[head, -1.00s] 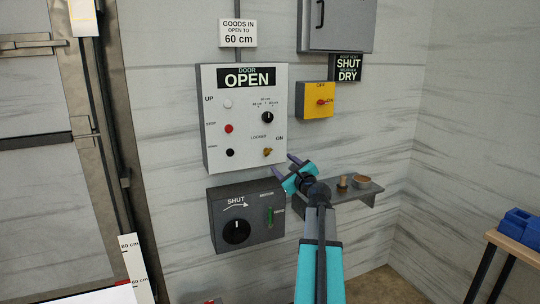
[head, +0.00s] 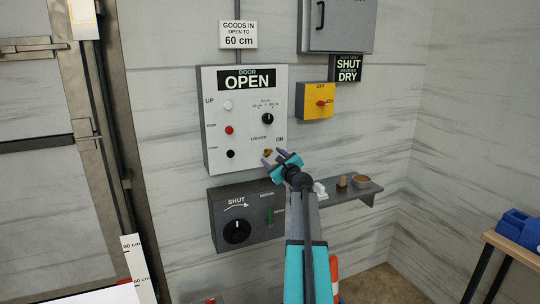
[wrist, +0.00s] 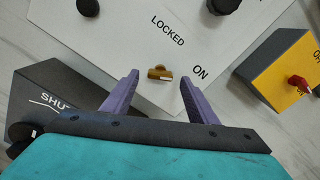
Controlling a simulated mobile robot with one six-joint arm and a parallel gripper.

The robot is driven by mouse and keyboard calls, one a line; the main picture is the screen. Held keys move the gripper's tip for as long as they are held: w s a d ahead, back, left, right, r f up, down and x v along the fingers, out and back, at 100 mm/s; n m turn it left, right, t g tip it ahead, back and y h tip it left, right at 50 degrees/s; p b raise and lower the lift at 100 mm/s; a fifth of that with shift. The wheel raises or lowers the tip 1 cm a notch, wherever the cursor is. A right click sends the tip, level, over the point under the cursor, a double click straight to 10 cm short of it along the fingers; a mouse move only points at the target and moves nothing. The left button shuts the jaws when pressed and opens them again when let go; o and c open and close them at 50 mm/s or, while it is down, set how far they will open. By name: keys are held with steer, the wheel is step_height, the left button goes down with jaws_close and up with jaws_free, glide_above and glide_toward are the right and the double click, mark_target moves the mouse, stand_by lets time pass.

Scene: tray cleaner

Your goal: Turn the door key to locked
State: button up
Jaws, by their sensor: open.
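The door panel (head: 215,120) is a white box on the wall with a sign reading DOOR OPEN. The brass door key (head: 267,153) sits at its lower right, between the words LOCKED and ON. In the wrist view the key (wrist: 159,73) lies ahead of my gripper (wrist: 158,78), centred between its two purple fingers. My gripper (head: 273,157) is open and empty, close to the panel's lower right corner. Whether the fingertips reach the key's depth is hard to tell. In the wrist view the key's flat bow looks roughly level, with its slot end nearer ON.
Below is a dark grey box (head: 218,222) with a SHUT knob (head: 236,232) and a green switch. A yellow box with a red switch (head: 316,101) is to the right. A grey shelf (head: 362,193) with small items stands right of my arm.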

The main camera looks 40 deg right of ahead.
mark_target(268, 153)
steer(key=shift+p+x, duration=0.3)
steer(key=shift+x, duration=0.95)
steer(key=c, duration=1.1)
steer(key=shift+o, duration=0.2)
steer(key=shift+f+n+b, duration=0.15)
steer(key=shift+n+b, duration=0.15)
steer(key=shift+b, duration=0.3)
steer(key=n+b, duration=1.1)
steer(key=b, duration=0.4)
steer(key=shift+n+b, duration=0.3)
steer(key=shift+b, duration=0.05)
